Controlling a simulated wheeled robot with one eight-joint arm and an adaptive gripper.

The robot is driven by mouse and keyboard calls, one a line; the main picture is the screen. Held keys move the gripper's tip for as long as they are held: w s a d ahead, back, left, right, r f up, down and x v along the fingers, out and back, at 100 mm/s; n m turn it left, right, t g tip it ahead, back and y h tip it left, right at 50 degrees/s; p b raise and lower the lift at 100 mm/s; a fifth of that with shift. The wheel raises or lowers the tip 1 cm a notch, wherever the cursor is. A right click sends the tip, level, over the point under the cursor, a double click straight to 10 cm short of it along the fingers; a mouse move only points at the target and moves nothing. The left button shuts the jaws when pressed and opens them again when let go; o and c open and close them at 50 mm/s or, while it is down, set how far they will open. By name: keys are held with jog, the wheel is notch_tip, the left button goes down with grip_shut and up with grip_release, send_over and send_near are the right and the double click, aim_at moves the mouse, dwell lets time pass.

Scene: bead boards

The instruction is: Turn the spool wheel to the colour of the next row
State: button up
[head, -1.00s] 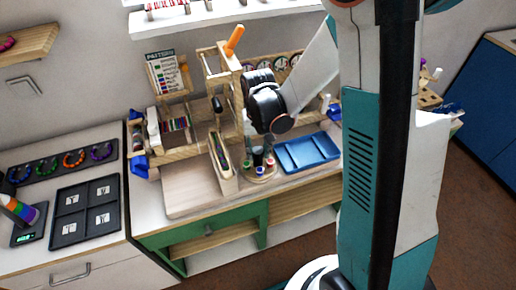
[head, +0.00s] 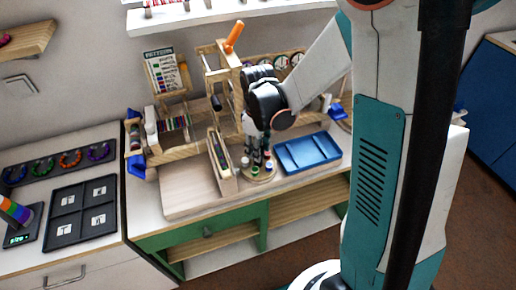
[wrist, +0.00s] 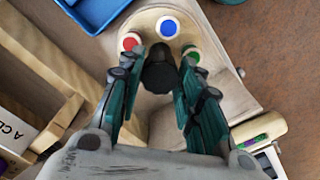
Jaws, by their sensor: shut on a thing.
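The spool wheel (head: 262,177) is a round light-wood turntable on the bench, left of the blue tray. In the wrist view its wooden plate (wrist: 208,62) carries a red spool (wrist: 130,42), a blue spool (wrist: 168,28) and a green spool (wrist: 192,53). My gripper (wrist: 160,80) points down over the wheel's middle, its teal-sided fingers shut on the dark central knob (wrist: 159,68). In the head view my gripper (head: 257,150) hides part of the wheel. The pattern board (head: 165,72), with coloured rows, stands at the back left; its rows are too small to read.
A narrow wooden box (head: 222,165) stands close left of the wheel. The blue tray (head: 308,152) lies close right. A wooden frame with an orange handle (head: 234,37) rises behind. The pale board (head: 188,188) at front left is clear.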

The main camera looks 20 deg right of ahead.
jog(key=shift+n, duration=1.6)
jog(key=o, duration=1.1)
jog(key=shift+c, duration=0.2)
notch_tip(320, 180, up, 12)
